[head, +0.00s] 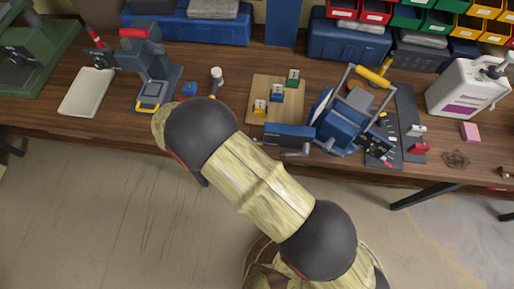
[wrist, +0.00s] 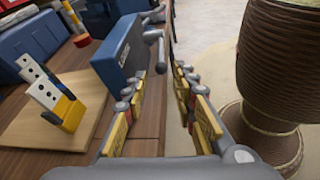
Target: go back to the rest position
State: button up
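My gripper (wrist: 168,70) shows in the wrist view. Its two fingers with yellow pads stand apart, with nothing between them but a view of the table edge and floor. It hangs near the table's front edge, right of the wooden board (wrist: 35,125) and beside a blue block-like part of the machine (wrist: 122,60). In the head view my bent arm crosses the lower middle, and the gripper is hidden from sight there. The board (head: 258,88) carries a yellow socket box (head: 260,107), a blue one (head: 277,93) and a green one (head: 292,78).
The blue machine with a yellow-gripped handle (head: 345,118) stands at the table's front edge, right of the board. A drill-press-like tool (head: 150,65), a small blue piece (head: 189,89) and a white jug (head: 468,88) also stand on the table. The floor in front (head: 90,215) is clear.

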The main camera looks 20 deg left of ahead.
dwell(0.4)
jog(key=s+d+f+m+g+y, duration=0.2)
jog(key=s+d+f+g+y, duration=0.1)
jog(key=s, duration=0.2)
jog(key=w+d+r+m+t+y, duration=0.1)
jog(key=d+r+m+t+y, duration=0.2)
jog(key=d+r+m+y, duration=0.7)
jog(key=d+r+m, duration=0.8)
jog(key=d+r, duration=1.3)
jog(key=shift+w+d+r, duration=0.2)
jog(key=shift+w+r, duration=0.05)
jog(key=shift+w, duration=0.1)
dwell(0.4)
